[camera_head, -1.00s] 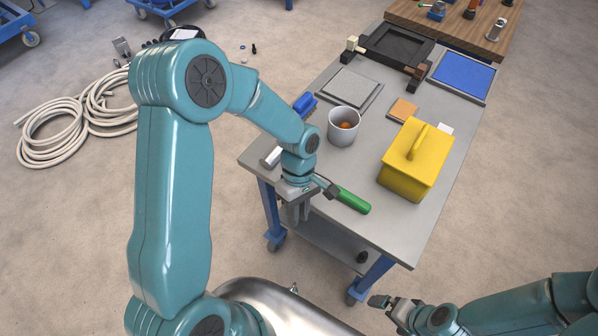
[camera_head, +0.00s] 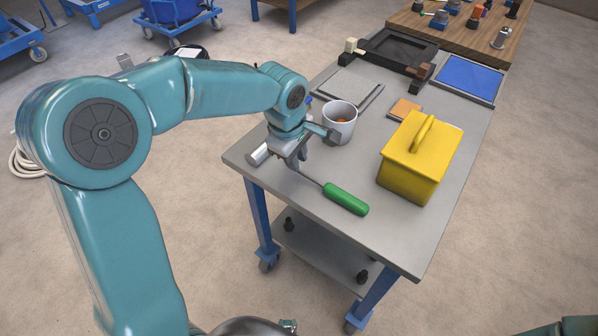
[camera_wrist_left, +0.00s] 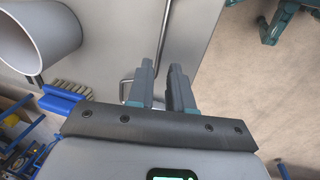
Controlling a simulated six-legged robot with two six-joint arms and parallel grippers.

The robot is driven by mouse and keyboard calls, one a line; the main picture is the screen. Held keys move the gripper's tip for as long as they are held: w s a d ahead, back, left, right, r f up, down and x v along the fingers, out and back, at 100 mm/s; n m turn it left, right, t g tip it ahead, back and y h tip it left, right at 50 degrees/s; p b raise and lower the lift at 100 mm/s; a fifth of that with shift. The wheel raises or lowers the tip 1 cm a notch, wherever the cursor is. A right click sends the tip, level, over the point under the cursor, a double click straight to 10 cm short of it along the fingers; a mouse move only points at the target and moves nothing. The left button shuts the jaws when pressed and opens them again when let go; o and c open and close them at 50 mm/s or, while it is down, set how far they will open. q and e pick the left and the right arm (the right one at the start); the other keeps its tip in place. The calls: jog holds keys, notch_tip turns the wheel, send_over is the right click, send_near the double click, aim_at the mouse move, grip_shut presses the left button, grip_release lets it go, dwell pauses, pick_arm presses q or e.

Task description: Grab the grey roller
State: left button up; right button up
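The grey roller (camera_head: 260,153) lies at the left edge of the grey table. Its thin metal rod and green handle (camera_head: 346,198) lie to the right, and the rod (camera_wrist_left: 168,20) also shows in the left wrist view. My left gripper (camera_head: 293,160) is low over the table, beside the roller and above the rod. In the left wrist view its two fingers (camera_wrist_left: 161,66) stand apart with a gap between them, and the rod runs in line with that gap. Contact cannot be told. My right gripper is out of view.
A white cup (camera_head: 339,124) stands just behind my left gripper; a blue brush (camera_wrist_left: 68,92) lies near it. A yellow lidded box (camera_head: 420,160) stands to the right on the table (camera_head: 300,225).

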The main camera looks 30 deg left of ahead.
aim_at(299, 173)
pick_arm(q)
jog(key=shift+s+f, duration=0.1)
jog(key=shift+f, duration=0.45)
jog(key=f, duration=0.2)
jog(key=w+f, duration=0.1)
jog(key=f, duration=0.1)
jog(key=shift+w+f, duration=0.2)
jog(key=shift+s+r, duration=0.1)
grip_shut()
